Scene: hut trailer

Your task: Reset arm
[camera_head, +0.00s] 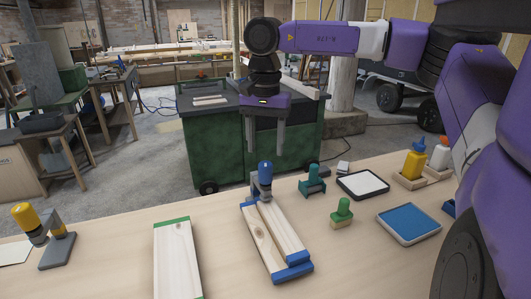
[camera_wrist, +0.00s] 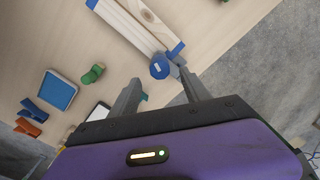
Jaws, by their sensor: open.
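My gripper (camera_head: 265,132) hangs from the purple arm above the far edge of the table, with its two fingers apart and nothing between them. In the wrist view my gripper (camera_wrist: 160,95) shows its open fingers pointing over the table. Below it in the head view, a blue-topped clamp (camera_head: 264,182) stands at the far end of two blue-ended wooden planks (camera_head: 268,240). In the wrist view the clamp's blue top (camera_wrist: 159,67) appears close to the fingers; I cannot tell the exact gap.
On the table (camera_head: 110,235) are a green-ended plank (camera_head: 176,260), a yellow-topped clamp (camera_head: 40,232), a green stamp (camera_head: 342,212), a blue pad (camera_head: 408,223), a white pad (camera_head: 362,185) and glue bottles (camera_head: 415,160). A green cart (camera_head: 215,150) stands behind.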

